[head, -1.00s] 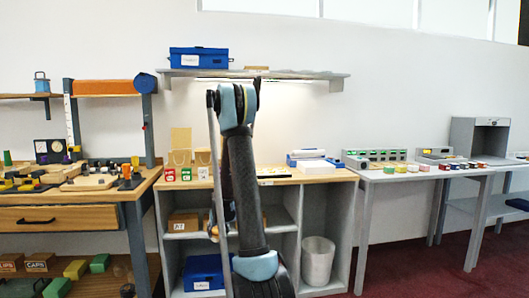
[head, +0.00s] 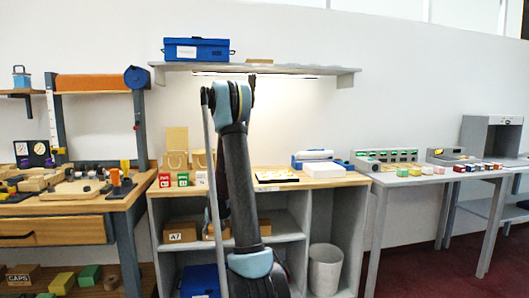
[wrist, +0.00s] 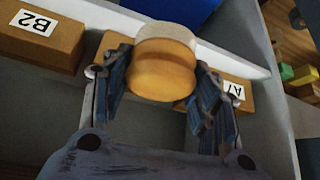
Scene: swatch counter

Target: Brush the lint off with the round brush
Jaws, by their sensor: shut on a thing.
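In the wrist view my gripper (wrist: 164,72) is shut on the round brush (wrist: 162,80). The brush shows a rounded wooden body with a paler, whitish part (wrist: 168,32) at its far end, between the two dark blue fingers. In the head view my arm rises in front of the counter (head: 315,183), and the gripper and brush cannot be made out there. I cannot make out any lint in these frames.
Below the countertop are open shelves with tan boxes, one marked A7 (head: 180,232), one B2 (wrist: 38,28). A white bin (head: 325,268) stands at lower right. A wooden workbench (head: 60,205) is at left, a grey table (head: 440,178) with small coloured pots at right.

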